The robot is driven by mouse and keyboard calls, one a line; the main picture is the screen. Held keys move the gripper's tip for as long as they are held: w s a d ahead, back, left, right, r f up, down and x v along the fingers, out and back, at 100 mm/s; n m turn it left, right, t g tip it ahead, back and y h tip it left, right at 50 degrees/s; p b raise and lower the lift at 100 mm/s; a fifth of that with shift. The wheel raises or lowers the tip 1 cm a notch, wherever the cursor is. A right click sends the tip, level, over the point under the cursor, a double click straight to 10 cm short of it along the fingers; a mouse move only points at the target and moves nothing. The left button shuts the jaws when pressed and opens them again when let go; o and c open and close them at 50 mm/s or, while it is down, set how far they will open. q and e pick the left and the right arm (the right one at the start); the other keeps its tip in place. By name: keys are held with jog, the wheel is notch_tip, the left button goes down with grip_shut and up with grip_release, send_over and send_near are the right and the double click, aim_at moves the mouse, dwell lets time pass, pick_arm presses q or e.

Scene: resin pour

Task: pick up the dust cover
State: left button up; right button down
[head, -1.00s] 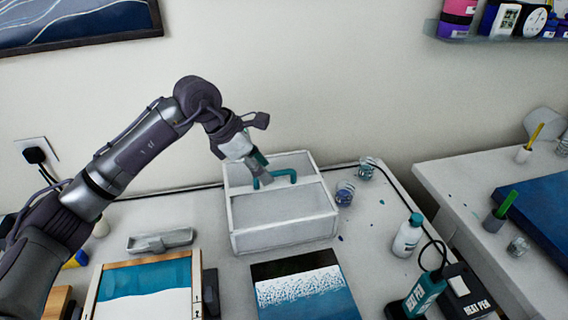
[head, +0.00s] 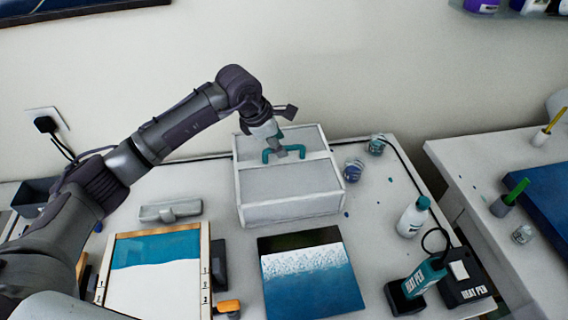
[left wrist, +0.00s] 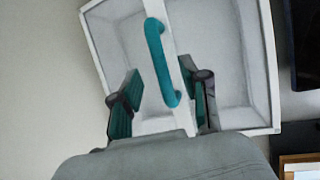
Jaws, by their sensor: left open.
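The dust cover (head: 292,188) is a white-framed box with clear-looking grey panels, standing on the table near the wall. A teal handle (head: 267,155) is fixed on the bar across its top. My left gripper (head: 283,152) is above the cover, pointing down at the handle. In the left wrist view the left gripper (left wrist: 162,108) is open, its teal-padded fingers on either side of the bar and the lower end of the handle (left wrist: 158,60). I cannot tell whether the fingers touch the handle. My right gripper is not in view.
A blue-white painting (head: 308,280) lies in front of the cover, with a framed panel (head: 155,270) to its left. Cups (head: 353,170), a white bottle (head: 412,217) and a heat pen (head: 425,275) stand to the right. A grey tray (head: 170,210) lies left.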

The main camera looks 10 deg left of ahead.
aim_at(284, 165)
pick_arm(q)
jog(key=p+x, duration=0.1)
jog(key=x, duration=0.2)
jog(key=shift+d+f, duration=0.1)
jog(key=shift+d, duration=0.1)
jog(key=shift+w+f, duration=0.1)
jog(key=shift+f, duration=0.15)
grip_shut()
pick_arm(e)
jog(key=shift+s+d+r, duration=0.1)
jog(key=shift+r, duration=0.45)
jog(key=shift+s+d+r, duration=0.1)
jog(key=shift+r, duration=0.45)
pick_arm(q)
jog(key=shift+r, duration=0.1)
